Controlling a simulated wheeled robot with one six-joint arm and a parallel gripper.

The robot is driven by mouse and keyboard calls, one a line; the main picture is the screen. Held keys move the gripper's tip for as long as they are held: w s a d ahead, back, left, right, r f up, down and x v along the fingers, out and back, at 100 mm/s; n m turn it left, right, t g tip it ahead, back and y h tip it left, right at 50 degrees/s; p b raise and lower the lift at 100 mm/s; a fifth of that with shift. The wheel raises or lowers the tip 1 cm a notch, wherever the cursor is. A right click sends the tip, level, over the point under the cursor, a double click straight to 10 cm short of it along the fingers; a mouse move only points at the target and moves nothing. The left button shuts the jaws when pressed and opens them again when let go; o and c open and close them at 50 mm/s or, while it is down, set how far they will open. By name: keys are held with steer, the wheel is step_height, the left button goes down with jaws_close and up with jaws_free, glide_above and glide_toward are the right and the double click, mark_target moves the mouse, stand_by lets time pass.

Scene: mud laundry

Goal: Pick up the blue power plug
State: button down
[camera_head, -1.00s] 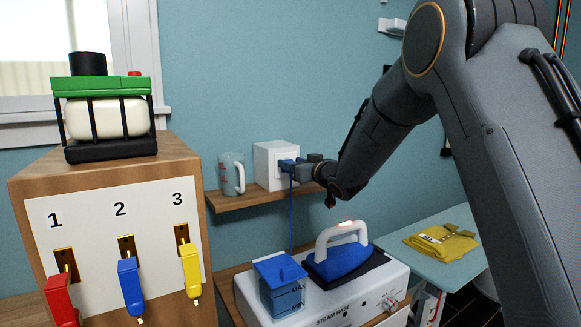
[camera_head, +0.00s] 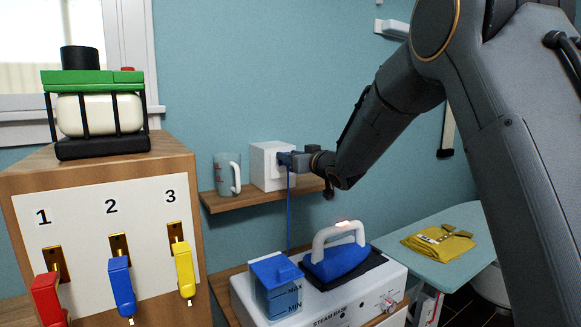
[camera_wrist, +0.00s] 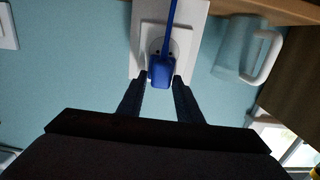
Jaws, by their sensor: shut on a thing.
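The blue power plug (camera_head: 284,159) is at the front of the white socket box (camera_head: 265,167) on the wooden shelf. Its blue cord (camera_head: 289,215) hangs down toward the iron's base. My gripper (camera_head: 293,160) is shut on the plug. In the wrist view, the plug (camera_wrist: 161,74) sits between the two dark fingertips of my gripper (camera_wrist: 161,80), with the cord crossing the white socket plate (camera_wrist: 149,35). Part of the round socket face shows around the plug. I cannot tell whether the plug's pins are in the socket.
A grey mug (camera_head: 226,174) stands left of the socket box. Below are a blue iron (camera_head: 340,258) and a blue-lidded water tank (camera_head: 276,285) on a white steam base (camera_head: 390,285). A wooden cabinet (camera_head: 185,285) with colored switches stands at left. A yellow cloth (camera_head: 437,242) lies on the board.

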step_height(320, 180, up, 5)
steer(key=shift+f+b, duration=0.15)
steer(key=shift+b, duration=0.4)
steer(key=f+b+v, duration=0.1)
steer(key=b+v, duration=0.2)
steer(key=v, duration=1.6)
steer(key=shift+s+b, duration=0.3)
steer(key=shift+b, duration=0.05)
steer(key=shift+d, duration=0.1)
